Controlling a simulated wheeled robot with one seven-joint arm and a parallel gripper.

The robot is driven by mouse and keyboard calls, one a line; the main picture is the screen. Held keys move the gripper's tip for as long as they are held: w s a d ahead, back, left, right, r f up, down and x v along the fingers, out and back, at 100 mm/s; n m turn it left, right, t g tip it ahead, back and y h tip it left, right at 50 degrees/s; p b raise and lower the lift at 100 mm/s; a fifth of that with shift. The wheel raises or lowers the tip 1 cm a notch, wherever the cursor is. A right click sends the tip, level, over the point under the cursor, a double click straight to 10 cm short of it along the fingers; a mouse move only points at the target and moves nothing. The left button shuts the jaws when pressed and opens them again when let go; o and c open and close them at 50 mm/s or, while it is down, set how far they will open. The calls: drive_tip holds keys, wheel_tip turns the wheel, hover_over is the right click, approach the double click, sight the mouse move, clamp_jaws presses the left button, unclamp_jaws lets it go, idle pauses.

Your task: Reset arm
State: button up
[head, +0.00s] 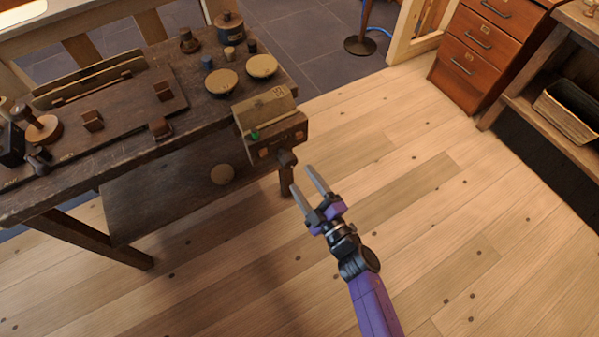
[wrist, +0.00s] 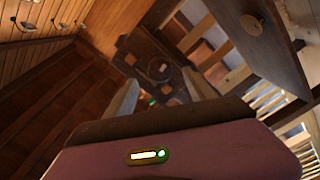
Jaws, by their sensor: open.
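My gripper (head: 306,181) is open and empty, at the end of my purple arm. In the head view it is held over the wooden floor, in front of the right end of the dark workbench. The two grey fingers are apart and point up toward the bench's vise (head: 272,128). The wrist view also shows my gripper (wrist: 160,98) with its fingers spread and nothing clearly between them. A small green item (head: 254,135) shows on the vise.
The workbench (head: 140,160) fills the left, with wooden discs, jars, blocks and spools on top. The wooden floor (head: 450,200) between is clear.

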idle(0.8)
drive_tip(key=s+d+r+m+t+h, duration=0.2)
drive_tip(key=d+r+m+t+h, duration=0.1)
drive_tip(key=d+r+m, duration=0.4)
drive_tip(key=s+d+r+m+g+h+p, duration=0.1)
drive_tip(key=s+d+r+m+h, duration=0.1)
drive_tip(key=s, duration=0.9)
drive_tip(key=s+d+r+m+g+h+p, duration=0.1)
drive_tip(key=s+d+r+m+h, duration=0.1)
drive_tip(key=s+d+r+m, duration=0.3)
drive_tip(key=s+d+r+m+g+h+p, duration=0.1)
drive_tip(key=s+d+r+m+h, duration=0.2)
drive_tip(key=s, duration=1.4)
drive_tip(key=shift+d+r+m, duration=0.5)
drive_tip(key=shift+d+r, duration=1.6)
drive_tip(key=shift+r, duration=1.2)
